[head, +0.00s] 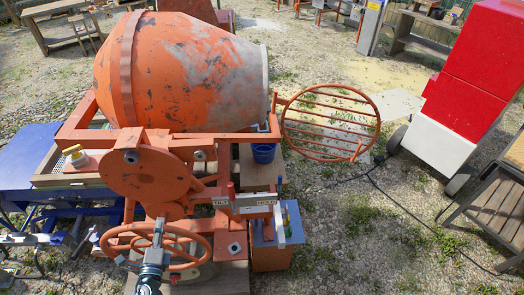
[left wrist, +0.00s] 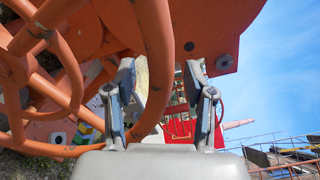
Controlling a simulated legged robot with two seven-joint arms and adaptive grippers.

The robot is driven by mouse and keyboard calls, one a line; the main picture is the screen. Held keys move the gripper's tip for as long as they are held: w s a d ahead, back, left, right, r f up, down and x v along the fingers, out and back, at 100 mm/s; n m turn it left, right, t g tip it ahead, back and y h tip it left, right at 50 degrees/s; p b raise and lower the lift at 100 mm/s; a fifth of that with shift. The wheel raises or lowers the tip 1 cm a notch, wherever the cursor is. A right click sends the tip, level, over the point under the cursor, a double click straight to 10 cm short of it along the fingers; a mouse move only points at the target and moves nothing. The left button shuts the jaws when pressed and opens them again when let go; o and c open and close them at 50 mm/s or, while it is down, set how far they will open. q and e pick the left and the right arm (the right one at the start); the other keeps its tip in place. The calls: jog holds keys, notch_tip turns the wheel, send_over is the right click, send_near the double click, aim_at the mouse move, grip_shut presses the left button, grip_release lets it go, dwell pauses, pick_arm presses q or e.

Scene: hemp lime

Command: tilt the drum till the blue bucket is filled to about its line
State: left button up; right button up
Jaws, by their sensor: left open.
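The orange drum (head: 185,75) lies in its frame with its grey mouth rim toward the right, worn grey in patches. The blue bucket (head: 264,152) stands below the mouth end, partly behind the frame; its line and contents cannot be made out. An orange handwheel (head: 122,236) is at the front of the machine. My left gripper (head: 158,236) is at this wheel. In the left wrist view its two fingers (left wrist: 164,95) are spread, and the wheel rim (left wrist: 163,60) shows between them; whether they touch it is unclear. My right gripper is not in view.
A lever panel with white labels (head: 257,203) sits right of the wheel. A round orange barred ring (head: 373,122) stands right of the drum mouth. A blue table (head: 28,160) is at left, a red and white machine (head: 470,75) at right. Gravel between is mostly clear, crossed by a cable.

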pick_arm(q)
grip_shut()
jog(key=shift+a+r, duration=0.1)
dwell(1.1)
